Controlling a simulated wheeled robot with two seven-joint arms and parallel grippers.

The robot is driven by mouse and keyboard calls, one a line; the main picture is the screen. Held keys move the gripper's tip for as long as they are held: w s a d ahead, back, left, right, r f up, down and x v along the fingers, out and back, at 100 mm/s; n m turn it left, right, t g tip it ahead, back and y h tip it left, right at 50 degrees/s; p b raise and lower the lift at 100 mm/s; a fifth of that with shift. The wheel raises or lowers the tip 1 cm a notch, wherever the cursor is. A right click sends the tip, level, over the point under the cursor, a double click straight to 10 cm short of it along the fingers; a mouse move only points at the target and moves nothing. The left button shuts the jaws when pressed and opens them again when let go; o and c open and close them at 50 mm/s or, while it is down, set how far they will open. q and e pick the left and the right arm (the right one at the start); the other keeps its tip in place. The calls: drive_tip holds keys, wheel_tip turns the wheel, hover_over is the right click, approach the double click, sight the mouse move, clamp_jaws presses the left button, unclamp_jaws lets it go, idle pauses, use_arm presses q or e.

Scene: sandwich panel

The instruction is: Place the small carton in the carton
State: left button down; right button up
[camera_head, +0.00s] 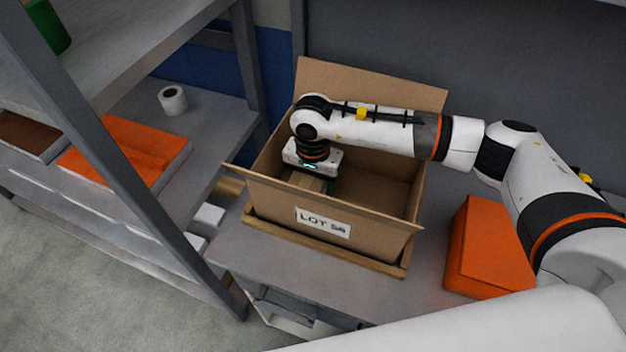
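The carton (270,205) is a large open cardboard box with raised flaps and a label reading LOT 56, standing on the grey table. My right arm comes in from the right, and my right gripper (312,172) points down inside the carton's left part. A small light-brown box shape, likely the small carton (304,182), shows directly under the gripper inside the carton, mostly hidden by the gripper and the front wall. The fingertips are hidden, so I cannot tell whether they grip it. My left gripper is not in view.
An orange box (487,250) stands on the table right of the carton. Bare table lies in front of the carton.

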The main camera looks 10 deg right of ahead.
drive_tip(key=o, duration=1.1)
drive_tip(key=shift+c, duration=0.2)
drive_tip(key=shift+r+p, duration=0.2)
drive_tip(key=shift+p, duration=0.2)
drive_tip(key=shift+r+b, duration=0.25)
drive_tip(key=shift+b, duration=0.05)
wheel_tip(320, 180, up, 11)
drive_tip(key=b, duration=0.3)
drive_tip(key=shift+r, duration=0.2)
